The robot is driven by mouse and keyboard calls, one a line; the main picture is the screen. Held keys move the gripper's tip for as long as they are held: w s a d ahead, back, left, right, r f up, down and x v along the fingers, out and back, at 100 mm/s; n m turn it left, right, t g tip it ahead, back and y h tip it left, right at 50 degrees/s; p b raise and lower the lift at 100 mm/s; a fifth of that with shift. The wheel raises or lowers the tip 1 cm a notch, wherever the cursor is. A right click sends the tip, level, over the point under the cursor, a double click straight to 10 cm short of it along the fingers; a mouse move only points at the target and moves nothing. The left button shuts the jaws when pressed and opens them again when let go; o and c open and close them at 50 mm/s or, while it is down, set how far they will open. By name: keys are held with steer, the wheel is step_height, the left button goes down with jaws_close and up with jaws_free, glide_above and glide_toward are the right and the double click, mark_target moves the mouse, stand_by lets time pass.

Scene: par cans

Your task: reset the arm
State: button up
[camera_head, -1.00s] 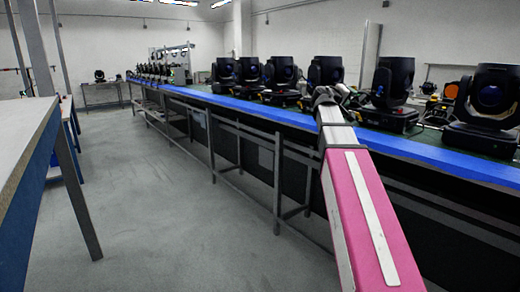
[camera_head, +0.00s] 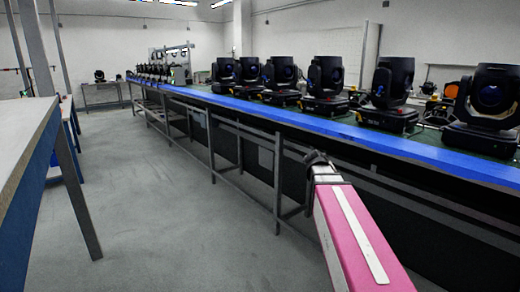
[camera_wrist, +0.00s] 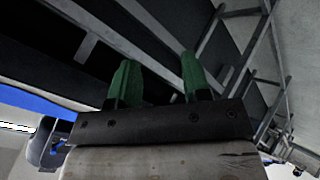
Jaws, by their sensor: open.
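My gripper (camera_wrist: 153,85) shows in the wrist view with two green fingers spread apart. It is open, with nothing between the fingers. In the head view my pink and grey arm reaches forward from the lower right, and the dark gripper end (camera_head: 318,160) is in front of the long bench, below its blue front edge. The fingertips are hard to make out in the head view.
A long bench with a blue edge (camera_head: 270,116) runs along the right side. Several black stage lights, one being the nearest light (camera_head: 490,100), stand on it. Another table (camera_head: 22,125) is at the left. The grey floor (camera_head: 180,215) between them is clear.

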steer(key=s+a+f+g+y, duration=0.3)
steer(key=s+a+f, duration=0.2)
steer(key=s+f, duration=0.4)
steer(key=s+a+f+m+g+y, duration=0.1)
steer(key=s+a+f+g+y, duration=0.2)
steer(key=s+f, duration=0.6)
step_height(320, 180, down, 6)
steer(key=a, duration=0.2)
steer(key=shift+s+a+y, duration=0.4)
steer(key=shift+r, duration=0.1)
